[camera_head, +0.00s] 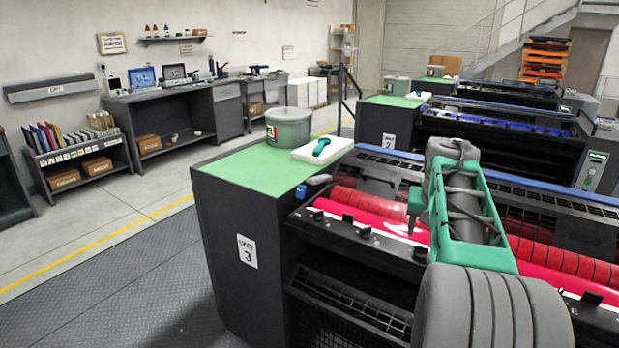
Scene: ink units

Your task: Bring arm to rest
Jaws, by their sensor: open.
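My arm (463,215), green with grey joints, reaches up from the bottom right over the unit 3 press (350,262). A large ribbed grey joint is nearest the camera, and a smaller grey joint is at the far end of the green link. A small green part shows just left of the link, above the red roller; I cannot tell which part of the arm it is. My gripper's jaws are not visible, and I cannot tell whether they hold anything.
The unit 3 press has a red roller (370,222) and a green top (245,175) bearing a grey tub (288,128) and a white tray (333,146) with a green-handled tool. More presses stand behind. Open floor (100,230) lies left, before a shelf (88,168) and a desk (165,112).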

